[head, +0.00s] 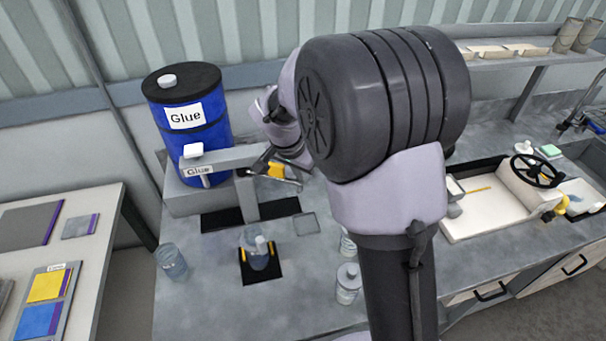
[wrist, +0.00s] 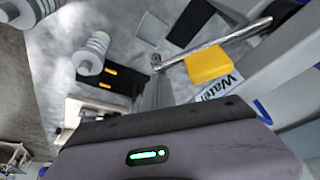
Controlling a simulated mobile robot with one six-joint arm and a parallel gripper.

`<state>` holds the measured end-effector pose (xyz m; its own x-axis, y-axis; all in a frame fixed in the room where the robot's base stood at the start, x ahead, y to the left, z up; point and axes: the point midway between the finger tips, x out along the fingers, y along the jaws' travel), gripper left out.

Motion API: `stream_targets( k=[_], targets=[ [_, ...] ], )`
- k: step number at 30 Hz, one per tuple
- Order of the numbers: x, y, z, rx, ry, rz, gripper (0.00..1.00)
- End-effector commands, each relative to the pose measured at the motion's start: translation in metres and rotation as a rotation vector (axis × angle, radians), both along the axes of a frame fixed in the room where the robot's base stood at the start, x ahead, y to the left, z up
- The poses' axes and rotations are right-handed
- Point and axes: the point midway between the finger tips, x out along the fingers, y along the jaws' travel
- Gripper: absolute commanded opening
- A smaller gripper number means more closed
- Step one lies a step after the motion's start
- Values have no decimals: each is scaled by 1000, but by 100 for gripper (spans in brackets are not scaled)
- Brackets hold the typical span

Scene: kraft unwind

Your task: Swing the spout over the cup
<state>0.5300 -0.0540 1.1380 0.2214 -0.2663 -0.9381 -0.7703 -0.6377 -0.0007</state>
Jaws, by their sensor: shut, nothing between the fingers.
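A clear cup (head: 258,257) stands on a black pad (head: 246,277) with yellow marks. The pad also shows in the wrist view (wrist: 125,77), where a ribbed pale vessel (wrist: 93,52) overlaps its edge; I cannot tell if that is the cup. A thin metal spout (wrist: 215,43) crosses the wrist view beside a yellow block (wrist: 210,66); its nozzle is left of the block, apart from the pad. The yellow block shows in the head view (head: 276,171). My gripper (head: 264,160) is shut and empty near the block; its fingertips are mostly hidden.
A blue Glue drum (head: 190,125) stands behind the station at left. A loose cup (head: 171,262) and a lidded jar (head: 348,284) stand on the counter. My arm hides the middle.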

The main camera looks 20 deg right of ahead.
Motion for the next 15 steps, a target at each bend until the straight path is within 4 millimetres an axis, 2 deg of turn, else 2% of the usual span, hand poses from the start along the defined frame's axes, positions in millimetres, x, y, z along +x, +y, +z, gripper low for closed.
stream_targets(
  k=[2,15],
  targets=[
    [-8,7,-8,-1,-2,-58,0],
    [-52,58,-3,-1,0,-476,0]
  ],
)
